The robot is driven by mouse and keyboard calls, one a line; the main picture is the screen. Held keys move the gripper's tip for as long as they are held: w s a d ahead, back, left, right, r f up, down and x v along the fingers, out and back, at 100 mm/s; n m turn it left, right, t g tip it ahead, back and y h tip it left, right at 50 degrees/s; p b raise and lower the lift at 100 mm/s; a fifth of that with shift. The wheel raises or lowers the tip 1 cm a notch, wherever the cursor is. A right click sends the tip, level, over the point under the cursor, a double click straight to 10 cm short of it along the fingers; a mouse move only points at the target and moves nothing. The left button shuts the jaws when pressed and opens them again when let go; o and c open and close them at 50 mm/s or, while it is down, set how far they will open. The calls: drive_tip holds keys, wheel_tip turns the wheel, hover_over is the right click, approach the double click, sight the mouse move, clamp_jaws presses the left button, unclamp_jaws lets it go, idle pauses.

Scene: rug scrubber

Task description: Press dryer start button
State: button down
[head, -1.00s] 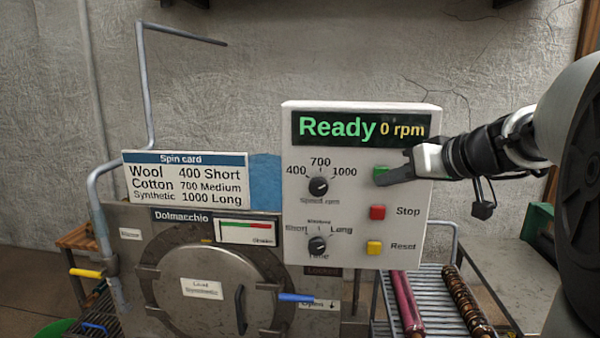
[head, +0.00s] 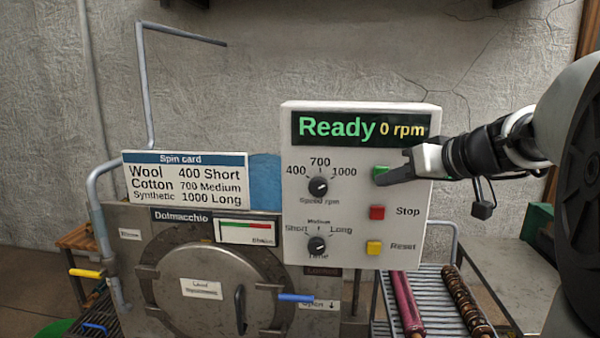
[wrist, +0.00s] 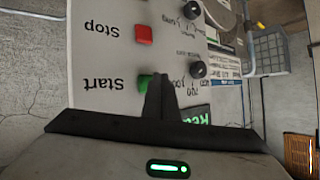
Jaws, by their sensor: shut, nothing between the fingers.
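The green start button (head: 380,171) sits on the white control panel (head: 340,220), and my gripper (head: 379,181) partly covers it. My gripper is shut and empty, its tip at the button's lower edge in the head view; I cannot tell whether it touches. In the wrist view the panel is upside down, and the green button (wrist: 145,81) shows beside the shut fingers (wrist: 161,80), next to the word Start. The panel's display (head: 360,128) reads Ready, 0 rpm.
The red Stop button (head: 377,212) and yellow Reset button (head: 374,248) are below. Two knobs, speed (head: 318,187) and time (head: 316,245), are on the left. The round dryer door (head: 205,290) is lower left. A rack (head: 440,310) with rolled rugs is below the panel.

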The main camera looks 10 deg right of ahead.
drive_tip(key=shift+w, duration=0.2)
idle(0.4)
drive_tip(key=shift+w+d+b, duration=0.15)
drive_tip(key=shift+w+b, duration=0.1)
drive_tip(key=shift+b, duration=0.2)
drive_tip(key=shift+w+d, duration=0.1)
drive_tip(key=shift+w, duration=0.3)
idle(0.5)
drive_tip(key=shift+b, duration=0.3)
drive_tip(key=shift+s+a+b, duration=0.25)
drive_tip(key=shift+s+b, duration=0.35)
drive_tip(key=shift+s, duration=0.2)
